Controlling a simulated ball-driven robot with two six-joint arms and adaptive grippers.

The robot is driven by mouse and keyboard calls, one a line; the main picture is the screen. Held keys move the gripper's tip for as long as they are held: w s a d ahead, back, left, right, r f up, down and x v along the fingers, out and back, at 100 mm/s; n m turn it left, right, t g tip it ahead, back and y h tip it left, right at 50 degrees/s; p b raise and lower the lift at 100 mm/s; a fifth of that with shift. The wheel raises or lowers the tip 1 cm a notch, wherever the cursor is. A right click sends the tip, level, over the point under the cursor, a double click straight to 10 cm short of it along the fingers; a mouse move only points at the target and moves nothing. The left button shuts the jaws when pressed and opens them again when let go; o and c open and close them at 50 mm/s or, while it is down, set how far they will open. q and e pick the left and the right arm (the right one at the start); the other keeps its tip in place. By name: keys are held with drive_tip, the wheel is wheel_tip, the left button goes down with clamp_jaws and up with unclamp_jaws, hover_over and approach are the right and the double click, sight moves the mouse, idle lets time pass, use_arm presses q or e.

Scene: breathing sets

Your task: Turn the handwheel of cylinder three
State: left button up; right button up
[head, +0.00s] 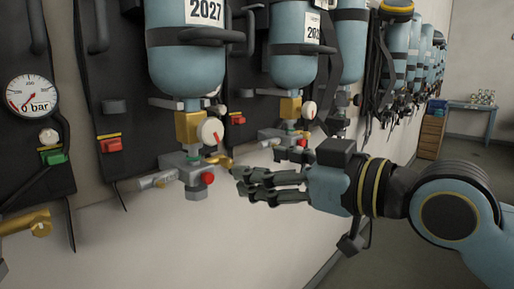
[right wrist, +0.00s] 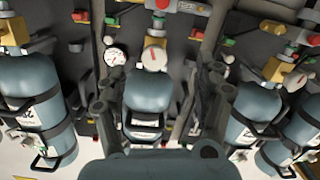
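A blue cylinder (head: 186,68) labelled 2027 hangs valve-down on the wall rack in the head view. Under it is a grey valve (head: 187,168) with a brass block, a small white dial and a round red knob (head: 207,179). A second blue cylinder (head: 292,55) hangs to its right. No number shows which is cylinder three, and I cannot tell for sure which part is its handwheel. My right gripper (head: 262,168) is right of the first valve, its fingers pointing left. In the right wrist view its fingers (right wrist: 160,105) are wide apart, with a blue cylinder (right wrist: 151,92) beyond them.
A pressure gauge (head: 32,95) reading near 0 bar is on the dark panel at left. A brass fitting (head: 26,223) sticks out at lower left. More cylinders and hanging straps line the wall to the right. A blue table (head: 472,107) stands far back.

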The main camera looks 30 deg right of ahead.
sight(214, 133)
drive_tip(key=shift+m+t, duration=0.5)
drive_tip(key=shift+t, duration=0.1)
drive_tip(key=w+a+r, duration=0.1)
drive_tip(key=w, duration=0.2)
drive_tip(key=w+a+r+p, duration=0.1)
drive_tip(key=w, duration=0.3)
drive_tip(key=w+a+r, duration=0.1)
drive_tip(key=w, duration=0.2)
drive_tip(key=shift+w+a, duration=0.15)
drive_tip(key=shift+w+a+f, duration=0.15)
drive_tip(key=shift+w+a, duration=0.1)
drive_tip(key=shift+w, duration=0.4)
